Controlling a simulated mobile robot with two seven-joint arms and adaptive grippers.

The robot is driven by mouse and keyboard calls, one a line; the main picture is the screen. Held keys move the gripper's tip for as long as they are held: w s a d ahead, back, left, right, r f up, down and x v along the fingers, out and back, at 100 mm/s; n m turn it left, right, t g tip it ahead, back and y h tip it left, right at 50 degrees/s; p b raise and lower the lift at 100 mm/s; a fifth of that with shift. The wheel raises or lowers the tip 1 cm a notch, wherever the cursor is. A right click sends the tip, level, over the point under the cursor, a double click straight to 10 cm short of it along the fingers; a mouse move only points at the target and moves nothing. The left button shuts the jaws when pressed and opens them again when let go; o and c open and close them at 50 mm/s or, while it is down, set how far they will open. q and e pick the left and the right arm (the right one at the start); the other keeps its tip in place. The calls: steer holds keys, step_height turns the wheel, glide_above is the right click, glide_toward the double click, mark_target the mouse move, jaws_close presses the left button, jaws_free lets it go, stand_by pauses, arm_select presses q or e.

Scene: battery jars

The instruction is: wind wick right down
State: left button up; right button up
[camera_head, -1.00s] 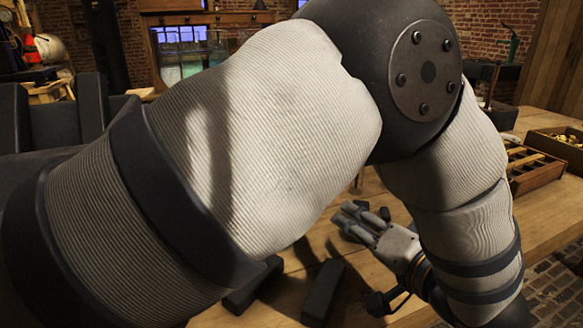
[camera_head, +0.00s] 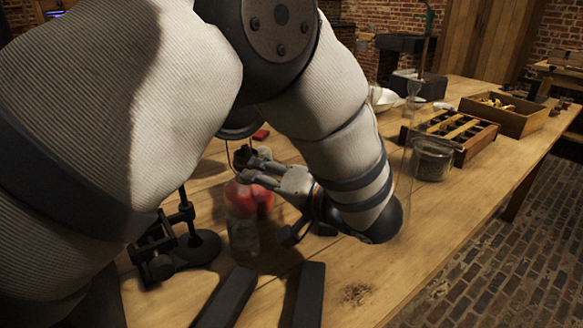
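A lamp-like glass vessel with red contents (camera_head: 248,198) stands on the wooden table, left of the middle. A dark fitting (camera_head: 243,156) shows at its top, partly covered by my fingers. I cannot make out the wick.
A black metal stand (camera_head: 196,245) is left of the vessel. Two dark bars (camera_head: 308,295) lie in front; I cannot tell what they are. A glass jar (camera_head: 432,160), slotted wooden tray (camera_head: 455,130) and wooden box (camera_head: 515,118) are at right. The front right tabletop is clear.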

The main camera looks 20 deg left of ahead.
arm_select(q)
steer(key=shift+x, duration=0.9)
jaws_close()
